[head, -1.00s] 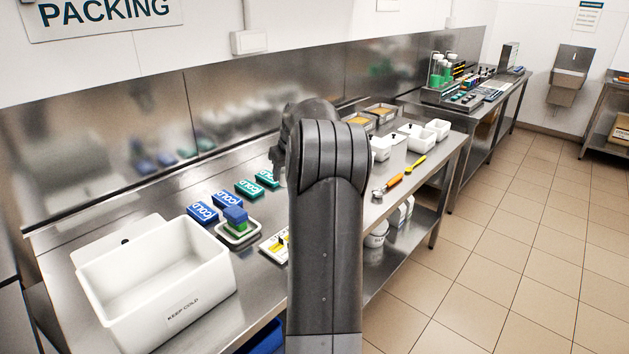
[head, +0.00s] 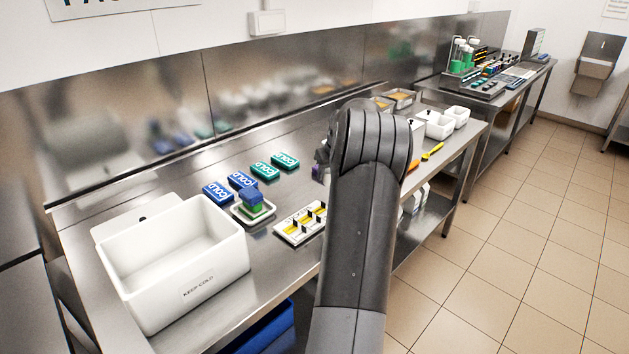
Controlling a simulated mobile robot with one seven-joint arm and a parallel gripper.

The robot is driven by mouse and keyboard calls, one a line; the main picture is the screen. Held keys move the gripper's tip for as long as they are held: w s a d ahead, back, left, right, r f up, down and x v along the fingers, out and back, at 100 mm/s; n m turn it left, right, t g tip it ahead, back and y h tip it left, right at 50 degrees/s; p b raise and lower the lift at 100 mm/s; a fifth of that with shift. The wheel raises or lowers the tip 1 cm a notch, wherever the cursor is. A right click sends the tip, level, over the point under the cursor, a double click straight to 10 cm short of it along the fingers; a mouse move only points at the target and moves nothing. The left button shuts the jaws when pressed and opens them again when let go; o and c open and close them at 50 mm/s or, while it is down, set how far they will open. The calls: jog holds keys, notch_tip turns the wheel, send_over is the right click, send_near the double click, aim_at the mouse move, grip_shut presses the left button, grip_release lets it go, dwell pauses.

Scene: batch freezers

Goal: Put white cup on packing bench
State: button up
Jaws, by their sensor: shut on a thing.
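The packing bench (head: 180,322) is a long steel table running from the front left to the back right. My gripper (head: 321,168) shows only as a small dark part at the left of my arm, above the middle of the bench. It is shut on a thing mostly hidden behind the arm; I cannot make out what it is. I cannot identify the white cup for sure. White tubs (head: 439,125) stand toward the bench's far end.
A white KEEP COLD box (head: 197,280) stands at the near left. Blue and green cold packs (head: 241,181), a small white tray (head: 243,217) with blocks and a yellow-marked card (head: 291,235) lie on the bench. A yellow-handled tool (head: 433,151) lies at the right edge.

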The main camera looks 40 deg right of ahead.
jog(key=w+a+f, duration=0.1)
jog(key=w, duration=0.1)
jog(key=w+f, duration=0.2)
jog(key=w, duration=0.1)
jog(key=w+a+f, duration=0.1)
jog(key=w+f, duration=0.1)
jog(key=shift+w+a, duration=0.35)
jog(key=shift+f, duration=1.95)
jog(key=shift+f, duration=0.1)
jog(key=o, duration=1)
jog(key=shift+o, duration=0.2)
jog(key=v, duration=1.2)
